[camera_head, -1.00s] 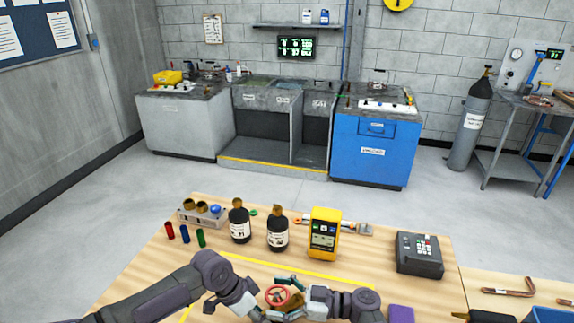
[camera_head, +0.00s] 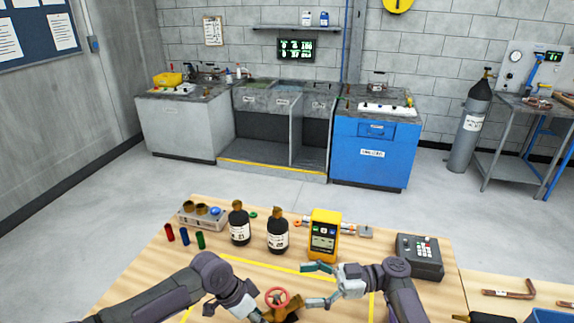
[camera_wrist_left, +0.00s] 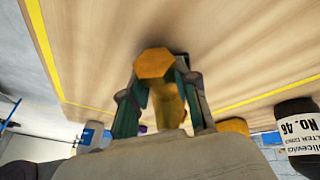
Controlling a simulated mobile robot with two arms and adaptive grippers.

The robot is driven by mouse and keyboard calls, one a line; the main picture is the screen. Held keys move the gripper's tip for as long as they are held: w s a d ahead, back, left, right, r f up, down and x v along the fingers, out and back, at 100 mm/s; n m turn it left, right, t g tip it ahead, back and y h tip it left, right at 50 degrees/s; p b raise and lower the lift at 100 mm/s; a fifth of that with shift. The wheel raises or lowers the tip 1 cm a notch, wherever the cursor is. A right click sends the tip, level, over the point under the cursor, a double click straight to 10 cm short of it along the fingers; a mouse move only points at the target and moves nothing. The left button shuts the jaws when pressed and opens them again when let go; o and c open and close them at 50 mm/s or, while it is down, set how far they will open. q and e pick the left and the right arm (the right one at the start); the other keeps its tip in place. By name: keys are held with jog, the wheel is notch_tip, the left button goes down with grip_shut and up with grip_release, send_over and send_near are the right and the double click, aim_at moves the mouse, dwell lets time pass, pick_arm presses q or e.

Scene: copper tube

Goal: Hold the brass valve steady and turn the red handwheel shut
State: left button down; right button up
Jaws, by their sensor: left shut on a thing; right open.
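The brass valve (camera_head: 284,311) is low in the head view, with its red handwheel (camera_head: 277,297) on top. My left gripper (camera_head: 258,313) reaches it from the left and is shut on the valve body. In the left wrist view the brass hexagonal end (camera_wrist_left: 153,64) sits between the fingers of my left gripper (camera_wrist_left: 160,92). The handwheel cannot be made out there. My right gripper (camera_head: 307,285) is open and empty, just right of the handwheel, with its fingers spread toward the left. It is apart from the wheel. The valve's lower part is cut off by the frame edge.
Two dark bottles (camera_head: 240,226) (camera_head: 278,235), a yellow meter (camera_head: 323,236) and a grey keypad box (camera_head: 420,256) stand behind the arms. Yellow tape (camera_head: 262,270) marks the table.

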jog(key=w+a+r+n+t+h, duration=0.1)
jog(key=w+r+t+h, duration=0.1)
jog(key=w+t+h, duration=0.35)
jog(key=w+a+r+t+h, duration=0.2)
jog(key=w+h, duration=0.1)
jog(key=w, duration=0.5)
jog(key=w+r+n+t+h, duration=0.1)
jog(key=w+r+t, duration=0.1)
jog(key=r, duration=0.3)
jog(key=w+r+n+t+h, duration=0.1)
jog(key=w+r+t, duration=0.1)
jog(key=r, duration=0.3)
jog(key=w+a+r+n+t+h, duration=0.1)
jog(key=w+r+t, duration=0.2)
jog(key=r, duration=0.3)
jog(key=shift+n, duration=0.3)
jog(key=shift+a+t, duration=0.1)
jog(key=shift+t, duration=0.15)
